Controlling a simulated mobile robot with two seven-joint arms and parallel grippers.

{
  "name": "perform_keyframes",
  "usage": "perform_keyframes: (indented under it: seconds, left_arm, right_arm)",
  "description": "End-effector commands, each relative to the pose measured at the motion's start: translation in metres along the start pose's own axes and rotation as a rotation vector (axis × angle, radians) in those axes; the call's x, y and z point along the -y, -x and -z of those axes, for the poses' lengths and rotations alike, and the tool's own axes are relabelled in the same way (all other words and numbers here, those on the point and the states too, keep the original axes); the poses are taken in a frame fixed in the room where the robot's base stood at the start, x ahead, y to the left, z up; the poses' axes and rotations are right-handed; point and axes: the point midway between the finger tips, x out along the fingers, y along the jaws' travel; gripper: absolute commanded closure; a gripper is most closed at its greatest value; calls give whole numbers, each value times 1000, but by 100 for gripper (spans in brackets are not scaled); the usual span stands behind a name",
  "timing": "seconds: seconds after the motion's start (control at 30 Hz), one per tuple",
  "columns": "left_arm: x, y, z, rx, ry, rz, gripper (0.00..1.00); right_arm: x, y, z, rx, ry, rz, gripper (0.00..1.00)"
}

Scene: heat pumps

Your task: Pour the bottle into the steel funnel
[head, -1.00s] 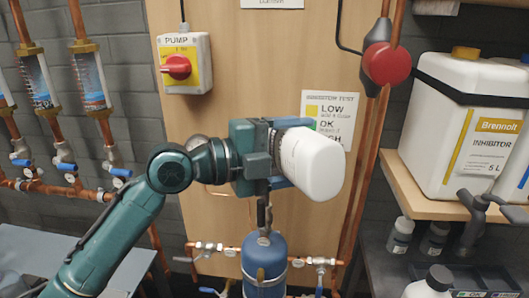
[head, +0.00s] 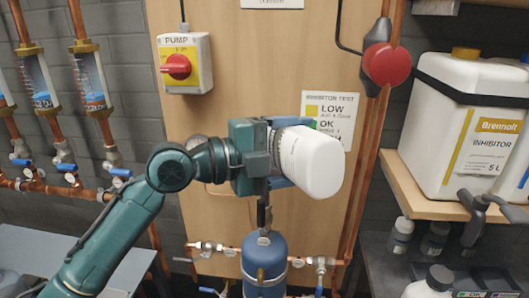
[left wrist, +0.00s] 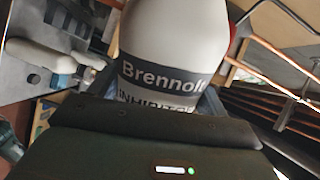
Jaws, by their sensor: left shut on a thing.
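My left gripper (head: 278,158) is shut on a white bottle (head: 318,163). The bottle is held in the air, tilted over, with its rounded white base toward the camera and to the right. In the left wrist view, the bottle (left wrist: 170,35) has a dark band reading "Brennolt" and the word "Inhibitor" below it. The bottle's mouth is hidden in both views. No steel funnel can be made out. A blue vessel (head: 264,262) with a thin dark stem on top stands below the gripper. My right gripper is not in view.
A large white Brennolt inhibitor canister (head: 465,130) stands on a wooden shelf (head: 420,195) at right. Small bottles (head: 400,235) stand below it. Copper pipes (head: 368,180) and a red round pump (head: 386,63) are behind. A pump switch (head: 184,65) is on the wooden panel.

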Motion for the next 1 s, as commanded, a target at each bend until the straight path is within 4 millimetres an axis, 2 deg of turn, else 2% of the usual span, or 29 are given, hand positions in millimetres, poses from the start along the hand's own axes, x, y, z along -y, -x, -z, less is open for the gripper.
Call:
perform_keyframes:
  seconds: [1.0]
  left_arm:
    - [2, 0, -2, -3, 42, 1, 66]
  right_arm:
    - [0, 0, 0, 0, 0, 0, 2]
